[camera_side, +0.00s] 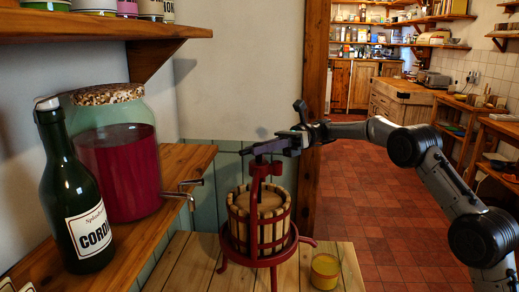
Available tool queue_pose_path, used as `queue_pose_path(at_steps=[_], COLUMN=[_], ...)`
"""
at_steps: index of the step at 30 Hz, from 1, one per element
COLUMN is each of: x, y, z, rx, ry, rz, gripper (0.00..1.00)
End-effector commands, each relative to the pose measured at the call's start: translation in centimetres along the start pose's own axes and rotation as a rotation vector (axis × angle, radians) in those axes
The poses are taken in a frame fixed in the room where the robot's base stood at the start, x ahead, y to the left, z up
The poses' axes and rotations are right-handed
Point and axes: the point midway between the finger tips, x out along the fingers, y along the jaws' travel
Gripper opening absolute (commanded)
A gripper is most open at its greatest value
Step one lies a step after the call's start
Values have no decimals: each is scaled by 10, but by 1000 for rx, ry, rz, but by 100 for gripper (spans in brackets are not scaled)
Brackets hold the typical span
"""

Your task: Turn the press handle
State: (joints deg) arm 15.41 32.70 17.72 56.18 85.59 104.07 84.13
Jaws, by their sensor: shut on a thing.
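The fruit press (258,218) stands on a low wooden table, with a slatted wooden basket in a red frame on legs. Its handle (264,147) is a dark bar across the top of the red upright. My gripper (290,141) reaches in from the right and is shut on the right part of the handle. The fingertips are small and dark here, so the exact grip is hard to make out. The press stands upright.
A glass of yellow juice (325,271) stands right of the press, near its spout. A green bottle (77,190) and a large jar of red liquid (118,165) with a tap stand on the left shelf (130,238). Another shelf (95,27) hangs above.

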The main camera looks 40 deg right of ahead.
Motion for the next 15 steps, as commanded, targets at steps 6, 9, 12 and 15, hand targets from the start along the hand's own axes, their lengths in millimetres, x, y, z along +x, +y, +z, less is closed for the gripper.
queue_pose_path(at_steps=[6, 9, 12, 15], x=[0, 0, 0, 0], y=[-1, -1, 0, -1], z=[-1, 0, 0, 0], rx=[0, 0, -1, 1], ry=[20, 26, 30, 31], rz=[108, 139, 162, 174], gripper=[0, 0, 0, 0])
